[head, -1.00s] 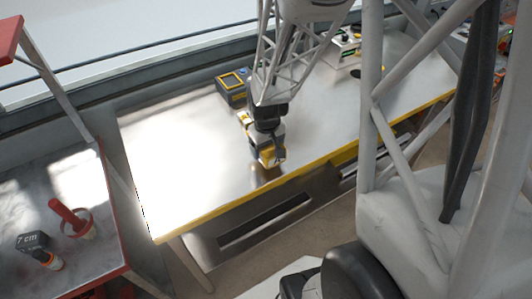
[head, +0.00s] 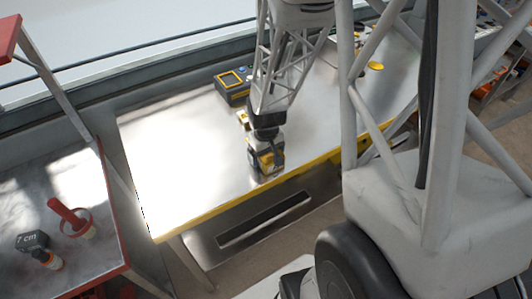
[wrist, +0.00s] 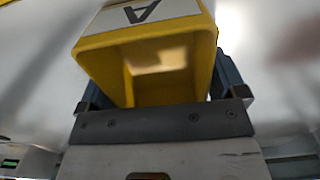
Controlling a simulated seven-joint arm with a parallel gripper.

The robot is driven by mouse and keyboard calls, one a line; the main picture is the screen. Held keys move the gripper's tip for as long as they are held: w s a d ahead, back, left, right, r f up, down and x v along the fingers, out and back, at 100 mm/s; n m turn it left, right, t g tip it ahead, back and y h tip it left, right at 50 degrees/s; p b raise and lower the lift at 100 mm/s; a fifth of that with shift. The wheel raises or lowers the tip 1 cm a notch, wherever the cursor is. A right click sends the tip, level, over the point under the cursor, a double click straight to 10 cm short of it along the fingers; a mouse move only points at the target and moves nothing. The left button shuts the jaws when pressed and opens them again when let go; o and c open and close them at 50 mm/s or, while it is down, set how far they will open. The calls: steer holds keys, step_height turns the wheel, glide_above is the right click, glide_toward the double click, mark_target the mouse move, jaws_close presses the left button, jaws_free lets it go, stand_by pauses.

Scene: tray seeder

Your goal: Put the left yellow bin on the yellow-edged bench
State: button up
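A yellow bin (wrist: 160,70) with a white label marked "A" fills the upper middle of the wrist view, its open inside facing the camera. My gripper (wrist: 163,92) has one finger at each side of it and looks shut on it. In the head view, my gripper (head: 265,146) points down over the front part of the yellow-edged bench (head: 190,170), with the yellow bin (head: 268,160) at its tip near the yellow front edge. The bin is low over the metal top; I cannot tell whether it touches.
A dark blue and yellow device (head: 234,85) stands on the bench behind my gripper. A small yellow item (head: 243,119) beside the arm is partly hidden. The bench's left part is clear. A red-edged table (head: 70,225) with a red-handled tool (head: 72,217) stands at left.

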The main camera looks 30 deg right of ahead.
mark_target(266, 158)
steer(key=shift+o, duration=0.7)
steer(key=shift+r, duration=0.15)
step_height(266, 158, up, 12)
stand_by(0.6)
steer(key=shift+r, duration=0.1)
steer(key=s+a+r+t, duration=0.2)
steer(key=s+a+r, duration=1)
steer(key=s+r, duration=0.2)
step_height(266, 158, up, 3)
steer(key=shift+s+a+f+t, duration=0.15)
steer(key=shift+s+a+t, duration=0.05)
steer(key=shift+a+t, duration=0.1)
